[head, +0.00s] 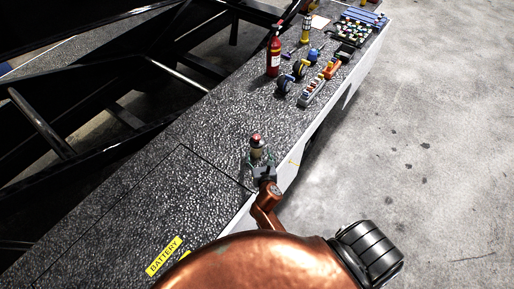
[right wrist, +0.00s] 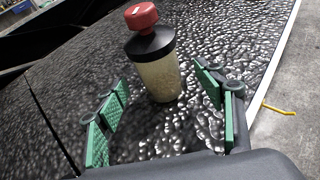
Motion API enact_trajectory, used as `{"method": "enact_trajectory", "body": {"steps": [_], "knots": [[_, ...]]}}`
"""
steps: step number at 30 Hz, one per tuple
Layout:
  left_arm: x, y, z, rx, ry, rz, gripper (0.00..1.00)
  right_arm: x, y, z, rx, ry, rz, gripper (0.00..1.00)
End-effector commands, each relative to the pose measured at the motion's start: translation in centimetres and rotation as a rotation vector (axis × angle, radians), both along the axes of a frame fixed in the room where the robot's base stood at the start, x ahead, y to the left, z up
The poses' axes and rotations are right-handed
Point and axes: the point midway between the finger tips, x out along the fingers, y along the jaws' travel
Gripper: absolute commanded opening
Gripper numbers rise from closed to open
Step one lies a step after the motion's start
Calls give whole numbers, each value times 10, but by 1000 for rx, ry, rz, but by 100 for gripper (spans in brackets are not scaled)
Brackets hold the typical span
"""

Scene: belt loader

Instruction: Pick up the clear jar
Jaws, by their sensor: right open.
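The clear jar (right wrist: 160,78) stands upright on the dark textured deck in the right wrist view. It has a black collar, a red cap and pale contents. In the head view the jar (head: 256,145) shows just beyond my right gripper (head: 258,163), which partly hides its lower part. In the right wrist view my right gripper (right wrist: 164,118) is open, with green pads on both sides of the picture. The jar stands between and slightly beyond the fingertips, closer to the right one, and no contact is clear. My left gripper is not in view.
The dark textured deck (head: 150,190) is clear around the jar. Farther along it stand a red bottle (head: 274,55), a yellow-and-black item (head: 306,30) and several tools and small parts. A yellow BATTERY label (head: 164,256) lies near. The deck's white edge drops to concrete floor at right.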

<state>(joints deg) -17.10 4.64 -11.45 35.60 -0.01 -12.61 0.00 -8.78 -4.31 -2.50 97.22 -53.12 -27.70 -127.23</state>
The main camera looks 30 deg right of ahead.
Motion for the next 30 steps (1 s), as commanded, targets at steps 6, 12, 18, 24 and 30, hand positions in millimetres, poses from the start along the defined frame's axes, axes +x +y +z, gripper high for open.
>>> {"method": "enact_trajectory", "body": {"steps": [6, 12, 18, 24, 30], "knots": [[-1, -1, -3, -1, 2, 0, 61, 26, -8, -4, 5, -2, -1, 62], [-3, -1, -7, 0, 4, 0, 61, 48, -17, -13, 4, 0, -1, 62], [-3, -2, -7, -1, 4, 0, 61, 53, -19, -14, 4, 0, -1, 62], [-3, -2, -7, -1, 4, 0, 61, 52, -19, -14, 4, 1, -2, 56], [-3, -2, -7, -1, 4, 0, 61, 52, -19, -14, 4, 1, -2, 42]]}}
